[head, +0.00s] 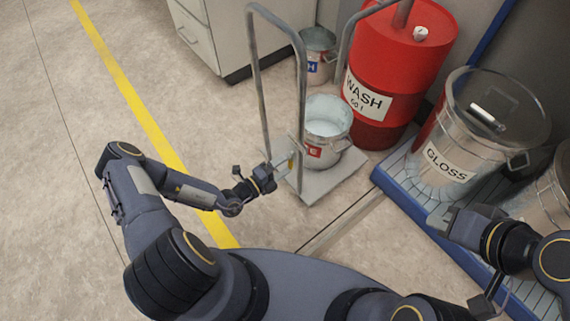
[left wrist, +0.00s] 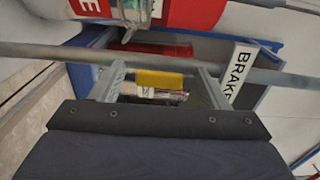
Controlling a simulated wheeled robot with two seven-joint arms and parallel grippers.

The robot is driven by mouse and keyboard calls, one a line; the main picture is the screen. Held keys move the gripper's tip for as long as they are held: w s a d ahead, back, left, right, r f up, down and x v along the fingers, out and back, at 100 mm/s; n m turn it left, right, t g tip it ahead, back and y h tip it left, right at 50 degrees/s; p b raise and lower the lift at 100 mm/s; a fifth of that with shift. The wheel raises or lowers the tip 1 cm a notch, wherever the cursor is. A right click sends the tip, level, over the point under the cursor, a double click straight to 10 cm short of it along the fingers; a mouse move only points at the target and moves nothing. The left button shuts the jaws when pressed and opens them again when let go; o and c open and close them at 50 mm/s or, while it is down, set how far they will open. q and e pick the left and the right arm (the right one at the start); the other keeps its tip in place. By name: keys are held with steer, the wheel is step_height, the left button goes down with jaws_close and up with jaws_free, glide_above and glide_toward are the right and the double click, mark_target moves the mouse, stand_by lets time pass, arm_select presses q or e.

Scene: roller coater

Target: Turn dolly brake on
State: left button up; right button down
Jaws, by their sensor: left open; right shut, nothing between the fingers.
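The dolly (head: 325,186) is a grey platform with a tubular handle frame (head: 303,100). A small yellow part (head: 291,163), seemingly the brake lever, sits low on the frame. My left gripper (head: 284,161) is open right at it. In the left wrist view the yellow part (left wrist: 158,80) appears between the two fingers of my left gripper (left wrist: 162,75); I cannot tell whether they touch it. A white plate marked BRAKE (left wrist: 239,75) stands just right of the fingers. My right gripper (head: 440,217) is shut and empty, away from the dolly, before the blue pallet.
A bucket (head: 327,125) stands on the dolly. A red WASH drum (head: 398,65) is behind it. A GLOSS drum (head: 450,160) stands on a blue pallet (head: 405,198) at right. A grey cabinet (head: 225,35) stands at the back. The floor at left is clear.

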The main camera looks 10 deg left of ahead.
arm_select(q)
steer(key=p+v, duration=0.1)
steer(key=v, duration=0.6)
steer(key=shift+a, duration=0.15)
steer(key=shift+s, duration=0.15)
steer(key=s+r+m+g+h, duration=0.35)
steer(key=r+m+g, duration=0.85)
steer(key=r+m, duration=1.05)
steer(key=s+a+r+m+t+y, duration=0.3)
steer(key=s+r+m+y, duration=1)
steer(key=m, duration=0.9)
step_height(320, 180, up, 27)
steer(key=h+p, duration=0.2)
steer(key=p, duration=2.6)
steer(key=shift+s+a+p, duration=0.3)
steer(key=shift+s, duration=0.2)
